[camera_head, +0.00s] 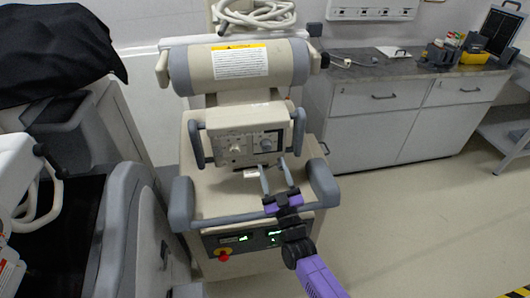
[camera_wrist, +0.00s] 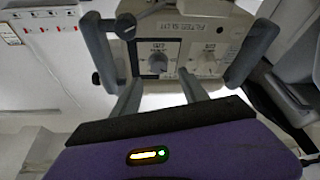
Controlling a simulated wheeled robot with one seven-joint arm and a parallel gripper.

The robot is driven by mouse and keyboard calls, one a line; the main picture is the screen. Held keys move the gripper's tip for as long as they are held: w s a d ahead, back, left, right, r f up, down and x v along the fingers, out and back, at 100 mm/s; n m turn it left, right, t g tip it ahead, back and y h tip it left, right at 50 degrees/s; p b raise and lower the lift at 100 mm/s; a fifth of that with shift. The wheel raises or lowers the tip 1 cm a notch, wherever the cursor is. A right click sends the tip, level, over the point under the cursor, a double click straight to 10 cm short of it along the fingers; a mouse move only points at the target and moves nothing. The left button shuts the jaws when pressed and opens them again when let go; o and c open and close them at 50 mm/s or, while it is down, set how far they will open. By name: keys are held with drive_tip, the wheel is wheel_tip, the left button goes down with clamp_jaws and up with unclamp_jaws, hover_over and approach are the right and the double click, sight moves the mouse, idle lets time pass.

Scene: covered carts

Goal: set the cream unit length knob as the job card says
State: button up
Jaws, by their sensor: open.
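The cream unit (camera_head: 240,190) stands in the middle of the head view. Its upright control panel (camera_head: 250,133) carries a pale knob (camera_head: 236,148) at left and a greyer knob (camera_head: 266,144) at right. In the wrist view a grey knob (camera_wrist: 157,62) and a paler knob (camera_wrist: 207,58) sit side by side under small labels. I cannot read which is the length knob. My gripper (camera_wrist: 160,78) is open and empty, its two fingers pointing at the panel and apparently short of the knobs. A white sheet (camera_head: 393,51) lies on the counter; I cannot tell whether it is the job card.
Grey handles (camera_head: 299,131) flank the panel, and a thick grey armrest (camera_head: 323,184) stands right of my gripper. The unit's lower front has green displays and a red button (camera_head: 223,256). Another cart (camera_head: 125,225) is close at left.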

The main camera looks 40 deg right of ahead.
sight(267, 148)
drive_tip(key=x, duration=0.6)
drive_tip(key=shift+p, duration=0.4)
clamp_jaws()
